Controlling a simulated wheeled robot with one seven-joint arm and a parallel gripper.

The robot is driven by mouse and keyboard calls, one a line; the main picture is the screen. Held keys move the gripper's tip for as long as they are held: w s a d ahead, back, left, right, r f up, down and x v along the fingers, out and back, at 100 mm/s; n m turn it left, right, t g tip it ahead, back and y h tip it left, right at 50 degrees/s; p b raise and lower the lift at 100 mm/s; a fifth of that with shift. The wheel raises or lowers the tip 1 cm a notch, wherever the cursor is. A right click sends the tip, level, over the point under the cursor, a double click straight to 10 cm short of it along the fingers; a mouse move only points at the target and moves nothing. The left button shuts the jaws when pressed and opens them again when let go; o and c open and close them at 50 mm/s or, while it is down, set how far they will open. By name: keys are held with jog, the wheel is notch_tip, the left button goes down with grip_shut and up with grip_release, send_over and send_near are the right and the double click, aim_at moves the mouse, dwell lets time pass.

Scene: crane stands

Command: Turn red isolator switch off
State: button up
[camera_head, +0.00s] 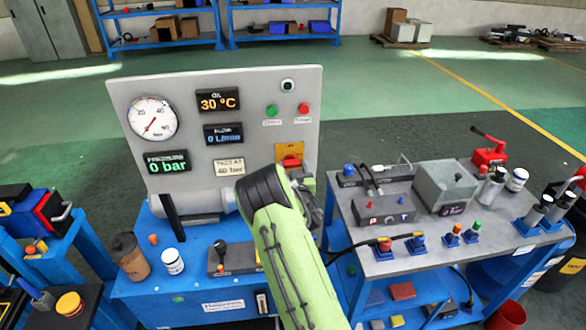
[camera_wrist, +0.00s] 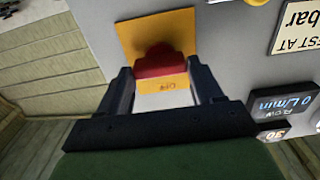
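The red isolator switch (camera_head: 291,162) sits on a yellow plate (camera_head: 290,149) at the lower right of the grey panel. In the wrist view its red knob (camera_wrist: 160,60) is just beyond and between the fingertips, with the plate behind it and an upside-down "OFF" label beside it. My gripper (camera_wrist: 159,74) is open, with one finger to each side of the knob. I cannot tell whether the fingers touch it. In the head view my green arm reaches up to the panel below the switch and hides most of the gripper.
The grey panel (camera_head: 250,88) carries a round gauge (camera_head: 153,119), displays and green and red buttons (camera_head: 304,108). The blue bench below holds a brown cup (camera_head: 129,257) and a white jar (camera_head: 173,262). A grey-topped table with a control box (camera_head: 384,209) stands close right.

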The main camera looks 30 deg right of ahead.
jog(key=c, duration=0.5)
jog(key=shift+c, duration=0.2)
jog(key=shift+n, duration=0.3)
jog(key=n, duration=0.3)
jog(key=shift+b, duration=0.3)
jog(key=n, duration=0.4)
jog(key=shift+w+a, duration=0.1)
jog(key=shift+a, duration=0.05)
jog(key=n, duration=0.5)
jog(key=shift+a+n, duration=0.1)
jog(key=shift+n, duration=0.2)
jog(key=n+p, duration=0.1)
jog(key=n, duration=0.3)
jog(key=shift+f+n, duration=0.15)
jog(key=shift+n, duration=0.15)
